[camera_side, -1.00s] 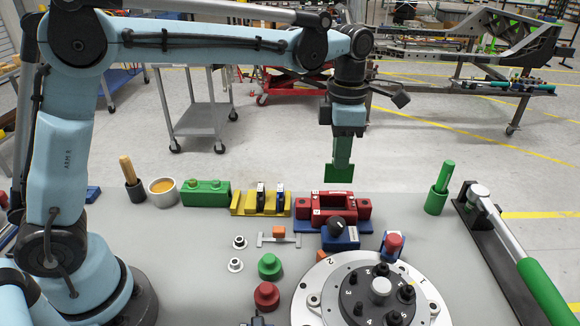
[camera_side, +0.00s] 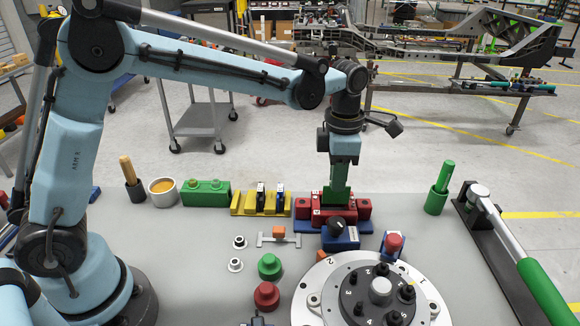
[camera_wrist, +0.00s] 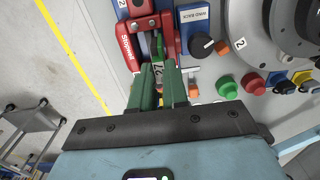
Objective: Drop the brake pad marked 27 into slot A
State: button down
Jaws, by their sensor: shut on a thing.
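My gripper (camera_side: 337,198), with green fingers, points straight down at the red caliper fixture (camera_side: 363,209). The pad is between the fingertips, at the gap in the red fixture (camera_wrist: 134,45). The fingers hide most of the pad in the side view. I cannot tell how deep the pad sits in the gap, and the slot letters are too small to read surely.
A yellow rack (camera_side: 243,209) with dark pads stands left of the fixture, beside a green block (camera_side: 206,194). A blue box with a black knob (camera_side: 336,224) stands in front. A round numbered plate (camera_side: 310,300) lies nearer.

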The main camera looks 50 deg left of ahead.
aim_at(335, 202)
jog(key=shift+f, duration=0.2)
jog(key=shift+f, duration=1)
jog(key=shift+f, duration=0.15)
jog(key=shift+f, duration=0.65)
jog(key=shift+f, duration=0.65)
dwell(0.8)
jog(key=c, duration=1.5)
grip_release()
jog(key=shift+r, duration=0.15)
